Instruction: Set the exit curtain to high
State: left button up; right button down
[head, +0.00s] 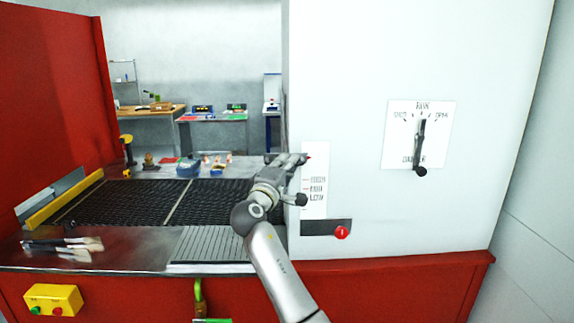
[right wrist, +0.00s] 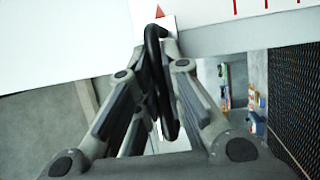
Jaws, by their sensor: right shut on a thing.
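The exit curtain's scale plate (head: 315,211) is a white strip on the left edge of the white machine housing, with red lines marked HIGH, MID and LOW from top to bottom. My right gripper (head: 303,158) is beside the top of this plate. In the right wrist view it (right wrist: 160,75) is shut on a black looped handle (right wrist: 151,45). A red pointer (right wrist: 159,12) sits by the handle's top, apart from the red scale lines (right wrist: 267,5). In the head view the red pointer tip (head: 309,157) is above the HIGH line. The curtain itself is not clearly visible.
The damper dial (head: 394,150) with a black lever is to the right. A red knob (head: 341,232) sits below the plate. The dark mesh belt (head: 130,201) runs to the left, with tongs (head: 62,244) on the near ledge.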

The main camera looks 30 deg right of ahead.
notch_tip(320, 180, down, 8)
jog(key=b, duration=0.6)
jog(key=shift+r, duration=0.3)
jog(key=c, duration=1.5)
grip_release()
jog(key=v, duration=1.2)
jog(key=shift+a, duration=0.1)
